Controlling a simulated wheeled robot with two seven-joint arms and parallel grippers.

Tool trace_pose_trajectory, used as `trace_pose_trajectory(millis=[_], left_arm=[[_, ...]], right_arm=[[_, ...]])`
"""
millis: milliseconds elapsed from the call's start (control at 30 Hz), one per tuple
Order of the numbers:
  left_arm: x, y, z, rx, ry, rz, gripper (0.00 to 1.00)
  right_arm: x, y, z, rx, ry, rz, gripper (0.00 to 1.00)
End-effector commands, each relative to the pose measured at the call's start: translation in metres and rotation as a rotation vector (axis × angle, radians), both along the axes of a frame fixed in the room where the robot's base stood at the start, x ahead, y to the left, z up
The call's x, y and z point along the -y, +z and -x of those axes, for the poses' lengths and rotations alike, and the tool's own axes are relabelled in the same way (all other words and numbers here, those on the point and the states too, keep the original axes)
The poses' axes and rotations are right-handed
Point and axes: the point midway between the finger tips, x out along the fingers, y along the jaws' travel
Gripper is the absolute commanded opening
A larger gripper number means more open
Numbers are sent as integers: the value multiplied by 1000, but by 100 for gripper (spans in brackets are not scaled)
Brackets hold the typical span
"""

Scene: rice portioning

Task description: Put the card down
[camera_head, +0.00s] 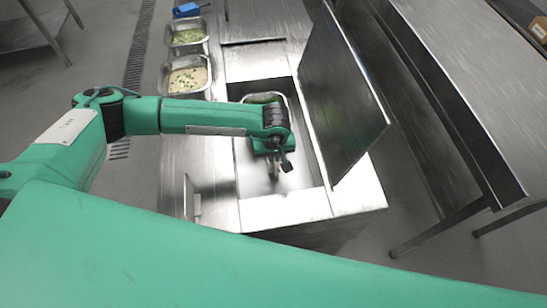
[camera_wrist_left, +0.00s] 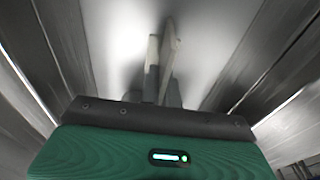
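My left gripper (camera_head: 276,166) points down into an open steel well in the counter. In the left wrist view its two fingers (camera_wrist_left: 161,60) are close together, with pale narrow strips at their ends. I cannot tell whether one strip is a card seen edge-on or only a finger, so I cannot confirm a card in the grip. No card shows clearly elsewhere. The well's pale floor (camera_wrist_left: 205,45) lies beyond the fingertips. My right gripper is not in view.
A steel panel (camera_head: 335,95) stands upright along the well's right side. A metal tray (camera_head: 187,77) of food with green bits and another with greens (camera_head: 186,37) stand at the left. A blue object (camera_head: 186,10) lies behind them. A long steel shelf (camera_head: 455,75) is at right.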

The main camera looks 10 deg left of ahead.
Motion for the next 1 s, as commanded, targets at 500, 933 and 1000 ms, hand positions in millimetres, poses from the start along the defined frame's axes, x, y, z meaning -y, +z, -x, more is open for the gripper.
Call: trace_pose_trajectory(millis=[500,933,1000], left_arm=[[0,-28,0,-1,0,1,0],[0,-29,0,-1,0,1,26],[0,-28,0,-1,0,1,26]], right_arm=[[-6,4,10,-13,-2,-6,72],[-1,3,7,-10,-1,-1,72],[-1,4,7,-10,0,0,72]])
